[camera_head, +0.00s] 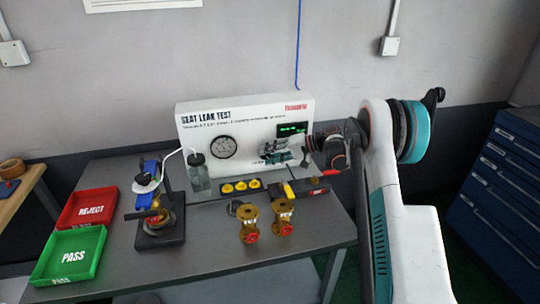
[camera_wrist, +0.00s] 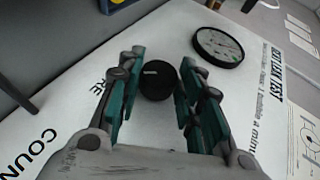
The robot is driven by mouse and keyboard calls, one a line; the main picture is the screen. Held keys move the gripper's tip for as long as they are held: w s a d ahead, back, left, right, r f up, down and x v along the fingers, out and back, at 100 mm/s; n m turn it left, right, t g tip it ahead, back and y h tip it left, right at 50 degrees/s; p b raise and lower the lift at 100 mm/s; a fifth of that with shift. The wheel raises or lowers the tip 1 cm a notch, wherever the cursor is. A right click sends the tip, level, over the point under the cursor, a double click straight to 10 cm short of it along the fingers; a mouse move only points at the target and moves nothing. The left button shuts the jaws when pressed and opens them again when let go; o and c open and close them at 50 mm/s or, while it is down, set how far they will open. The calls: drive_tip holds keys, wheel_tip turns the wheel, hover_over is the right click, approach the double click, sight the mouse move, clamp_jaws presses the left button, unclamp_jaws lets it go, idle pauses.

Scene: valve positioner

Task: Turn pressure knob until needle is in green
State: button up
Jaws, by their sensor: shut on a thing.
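The black round pressure knob (camera_wrist: 157,80) sits on the white panel between the fingers of my gripper (camera_wrist: 160,92) in the wrist view. My gripper is shut on the knob. In the head view my gripper (camera_head: 275,153) reaches the panel from the right and hides the knob. The round pressure gauge (camera_head: 223,147) is on the panel to the left of my gripper. It also shows in the wrist view (camera_wrist: 218,46), to the upper right of the knob. Its needle and green zone are too small to make out.
The white SEAT LEAK TEST panel (camera_head: 190,128) stands at the back of the grey table (camera_head: 205,258). A green-lit display (camera_head: 292,129) is above my gripper. Brass valves (camera_head: 249,222), a clear bottle (camera_head: 199,176), a clamp stand (camera_head: 160,232), a red tray (camera_head: 66,222) and a green tray (camera_head: 46,268) are nearby.

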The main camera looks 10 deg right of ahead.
drive_tip(key=o, duration=1.1)
drive_tip(key=shift+c, duration=0.2)
drive_tip(key=shift+d, duration=0.1)
drive_tip(key=v, duration=1.1)
drive_tip(key=shift+s+d+r, duration=0.15)
drive_tip(key=shift+s+d, duration=0.05)
drive_tip(key=shift+d, duration=0.15)
